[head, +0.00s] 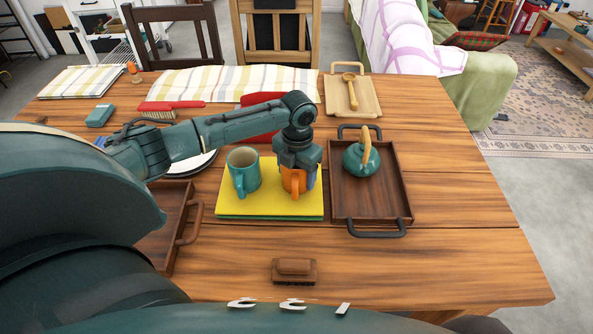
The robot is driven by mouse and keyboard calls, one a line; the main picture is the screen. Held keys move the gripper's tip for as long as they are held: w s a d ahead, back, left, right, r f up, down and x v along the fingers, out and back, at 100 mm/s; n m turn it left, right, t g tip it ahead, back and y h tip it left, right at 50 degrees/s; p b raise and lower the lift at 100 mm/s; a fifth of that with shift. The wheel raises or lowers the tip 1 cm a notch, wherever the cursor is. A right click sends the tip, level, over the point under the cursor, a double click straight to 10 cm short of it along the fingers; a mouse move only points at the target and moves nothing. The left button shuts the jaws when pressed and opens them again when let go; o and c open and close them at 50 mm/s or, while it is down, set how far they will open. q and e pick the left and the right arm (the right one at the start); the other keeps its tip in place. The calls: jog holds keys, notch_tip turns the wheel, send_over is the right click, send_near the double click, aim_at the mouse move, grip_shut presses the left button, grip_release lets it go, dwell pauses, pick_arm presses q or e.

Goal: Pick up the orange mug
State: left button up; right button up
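The orange mug (294,184) stands on a yellow board (270,208), with its handle towards me. My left gripper (299,168) points down right over the mug and hides its top. Its fingers are hidden or too small to make out, so I cannot tell whether they hold the mug. A blue patch shows at the mug's right side; I cannot tell what it is. A teal mug (243,173) stands to the left on the same board. My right gripper is not in view.
A dark wooden tray (370,211) with a teal teapot (361,159) is close on the right. A red brush (172,105), partly hidden plates (192,164) and another tray (165,232) are left. A brown brush (294,269) lies in front, with bare table around it.

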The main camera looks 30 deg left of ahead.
pick_arm(q)
jog(key=c, duration=0.5)
